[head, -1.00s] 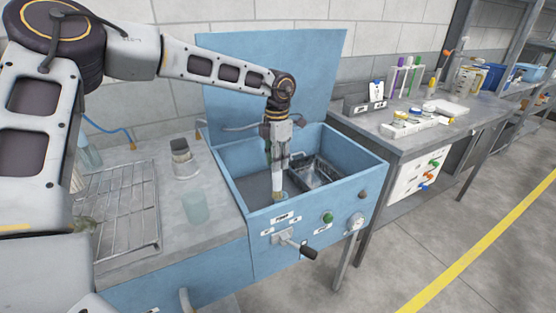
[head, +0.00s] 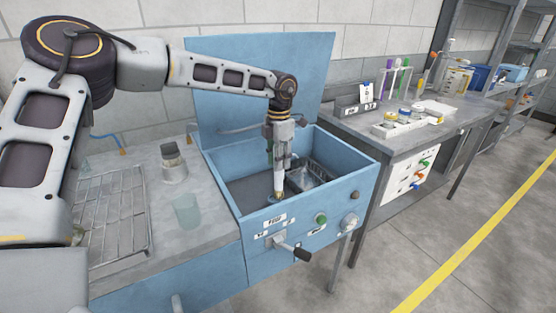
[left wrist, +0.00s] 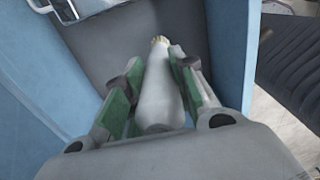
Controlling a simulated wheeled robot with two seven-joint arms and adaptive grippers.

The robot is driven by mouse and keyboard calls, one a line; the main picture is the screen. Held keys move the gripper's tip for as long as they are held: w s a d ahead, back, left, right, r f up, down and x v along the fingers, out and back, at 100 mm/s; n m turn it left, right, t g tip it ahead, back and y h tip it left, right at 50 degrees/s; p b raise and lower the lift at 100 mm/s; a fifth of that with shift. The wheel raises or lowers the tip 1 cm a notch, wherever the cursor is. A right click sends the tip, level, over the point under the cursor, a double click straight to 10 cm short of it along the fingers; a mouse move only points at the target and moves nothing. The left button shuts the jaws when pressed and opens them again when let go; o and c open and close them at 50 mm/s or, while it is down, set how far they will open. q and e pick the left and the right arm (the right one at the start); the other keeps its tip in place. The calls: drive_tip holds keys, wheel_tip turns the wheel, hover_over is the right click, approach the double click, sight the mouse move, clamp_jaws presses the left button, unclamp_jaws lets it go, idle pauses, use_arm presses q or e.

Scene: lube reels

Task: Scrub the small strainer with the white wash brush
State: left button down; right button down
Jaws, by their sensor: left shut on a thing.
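My left gripper (head: 280,160) is shut on the white wash brush (head: 279,181), which points down inside the blue wash basin (head: 232,184). In the left wrist view the green-padded fingers (left wrist: 152,100) clasp the brush's white body (left wrist: 160,90), with its pale bristle end pointing away. The bristle end is low in the basin, near the front wall. A metal mesh basket (head: 312,174) sits at the basin's right side, apart from the brush in the wrist view. I cannot make out the small strainer for certain. My right gripper is not in view.
The basin's blue lid (head: 262,85) stands open behind. A handle (head: 290,249) juts from the front panel. A grey bench (head: 440,128) with bottles stands right.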

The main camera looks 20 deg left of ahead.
use_arm(q)
drive_tip(key=shift+s+a+b, duration=0.65)
drive_tip(key=shift+s+a, duration=0.45)
drive_tip(key=shift+s, duration=0.2)
drive_tip(key=shift+w+d, duration=0.1)
drive_tip(key=shift+w+d, duration=1)
drive_tip(key=shift+w, duration=0.2)
drive_tip(key=s+a, duration=0.2)
drive_tip(key=shift+s+b, duration=0.3)
drive_tip(key=shift+b, duration=0.1)
